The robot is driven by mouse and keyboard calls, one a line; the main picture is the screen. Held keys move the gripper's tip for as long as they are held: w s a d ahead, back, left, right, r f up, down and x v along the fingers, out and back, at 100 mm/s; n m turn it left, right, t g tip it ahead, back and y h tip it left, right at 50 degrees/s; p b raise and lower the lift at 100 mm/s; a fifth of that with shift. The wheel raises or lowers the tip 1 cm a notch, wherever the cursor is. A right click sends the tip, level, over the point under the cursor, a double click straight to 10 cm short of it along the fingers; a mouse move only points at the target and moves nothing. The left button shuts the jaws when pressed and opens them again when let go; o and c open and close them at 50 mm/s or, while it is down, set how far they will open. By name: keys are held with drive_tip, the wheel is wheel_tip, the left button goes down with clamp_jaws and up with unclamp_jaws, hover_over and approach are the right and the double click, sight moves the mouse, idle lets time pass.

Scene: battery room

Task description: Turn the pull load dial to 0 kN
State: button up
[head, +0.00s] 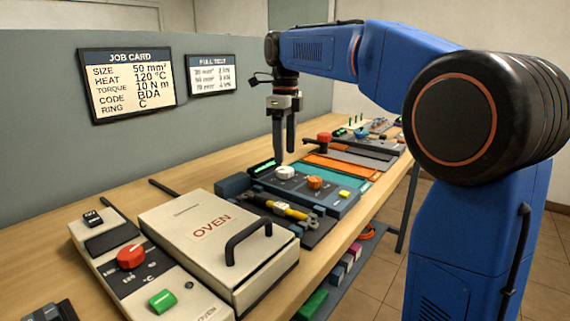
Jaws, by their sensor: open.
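A dark blue unit (333,204) stands on the bench in the middle of the head view. It carries a white dial (285,172), probably the pull load dial, with an orange knob (314,183) and a yellow button (344,193) to its right. A small green-lit display (263,166) is at its back left. The dial's setting and marks are too small to read. My gripper (285,154) points down with its fingers apart, just above or behind the white dial. I cannot tell whether a finger touches it. The gripper is open and empty.
A white oven (180,214) with a black handle and its controller with a red dial (131,257) are in front. A yellow-handled tool (284,210) lies before the blue unit. A job card (127,84) and a pull test card (211,74) hang behind the bench.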

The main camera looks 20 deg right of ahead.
sight(285, 169)
drive_tip(key=shift+f, duration=2.45)
drive_tip(key=shift+c, duration=0.6)
drive_tip(key=c, duration=0.9)
